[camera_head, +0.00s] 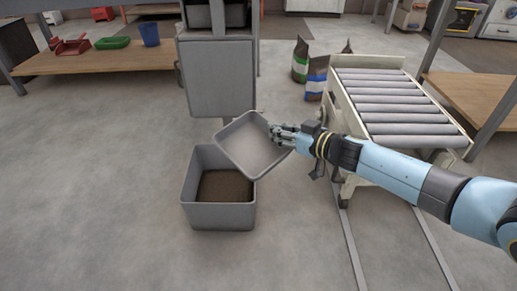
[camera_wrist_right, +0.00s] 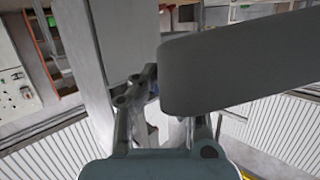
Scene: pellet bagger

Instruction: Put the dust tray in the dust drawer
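A shallow light grey tray (camera_head: 247,146), which I take to be the dust tray, is tilted in the air and looks empty. My right gripper (camera_head: 277,132) is shut on its right rim. In the right wrist view the gripper's fingers (camera_wrist_right: 150,100) meet the tray's grey wall (camera_wrist_right: 235,70), which hides much of the scene. The tray is above the back right corner of a grey bin (camera_head: 218,215) on the floor; I cannot tell if they touch. No open dust drawer can be made out. My left gripper is not in view.
A grey machine housing (camera_head: 218,80) stands behind the tray. A roller conveyor (camera_head: 395,105) is to the right, with bags (camera_head: 315,75) behind it. Brown material (camera_head: 225,187) lies in the bin. A wooden bench (camera_head: 105,60) is at left. The floor at front left is clear.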

